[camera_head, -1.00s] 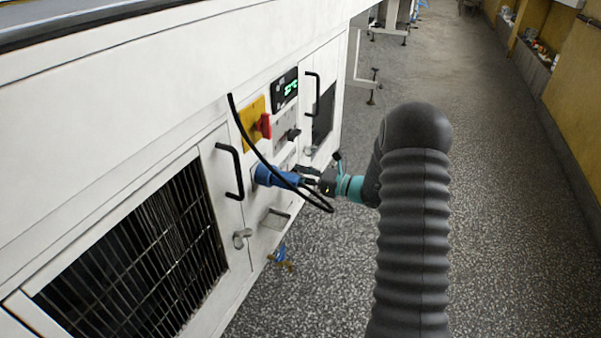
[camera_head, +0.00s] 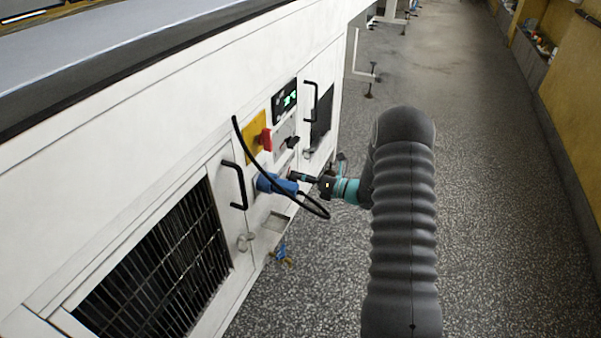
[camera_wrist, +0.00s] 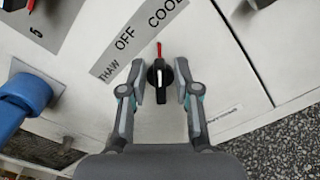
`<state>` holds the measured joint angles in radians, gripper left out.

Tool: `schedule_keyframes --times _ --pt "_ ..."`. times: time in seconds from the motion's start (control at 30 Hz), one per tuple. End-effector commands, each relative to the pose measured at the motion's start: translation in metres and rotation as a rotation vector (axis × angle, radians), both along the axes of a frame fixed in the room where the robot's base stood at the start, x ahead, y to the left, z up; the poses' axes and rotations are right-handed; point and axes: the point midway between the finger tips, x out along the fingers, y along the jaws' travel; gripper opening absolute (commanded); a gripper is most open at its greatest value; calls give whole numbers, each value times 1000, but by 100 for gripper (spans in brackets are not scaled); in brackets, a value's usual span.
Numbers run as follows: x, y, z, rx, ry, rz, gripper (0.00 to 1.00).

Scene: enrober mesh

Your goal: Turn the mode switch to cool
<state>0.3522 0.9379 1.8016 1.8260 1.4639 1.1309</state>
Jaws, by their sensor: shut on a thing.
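The mode switch (camera_wrist: 160,83) is a black knob with a white line and a red pointer tip. It shows in the wrist view below a grey label strip (camera_wrist: 130,38) reading THAW, OFF, COOL. The red tip points straight up in the picture, to the right of OFF and on the COOL side of the strip. My gripper (camera_wrist: 165,85) is shut on the knob, one finger on each side. In the head view my gripper (camera_head: 294,177) is at the white cabinet front, just right of the blue plug; the switch is too small to make out there.
The blue plug (camera_head: 272,184) with its looping black cable (camera_head: 318,208) is close left of my gripper. A red knob on a yellow plate (camera_head: 254,128), a green display (camera_head: 285,100) and black door handles (camera_head: 236,185) are nearby. The floor to the right is clear.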

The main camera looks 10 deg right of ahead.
Motion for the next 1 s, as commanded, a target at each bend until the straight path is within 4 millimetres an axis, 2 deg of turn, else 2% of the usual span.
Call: schedule_keyframes --times 0.63,0.67,0.7,1.0 --pt "-1 1 -1 35 50 5 0" --pt "-1 1 -1 35 50 5 34" --pt "-1 1 -2 35 50 5 38" --pt "-1 -3 -1 34 48 -1 38"
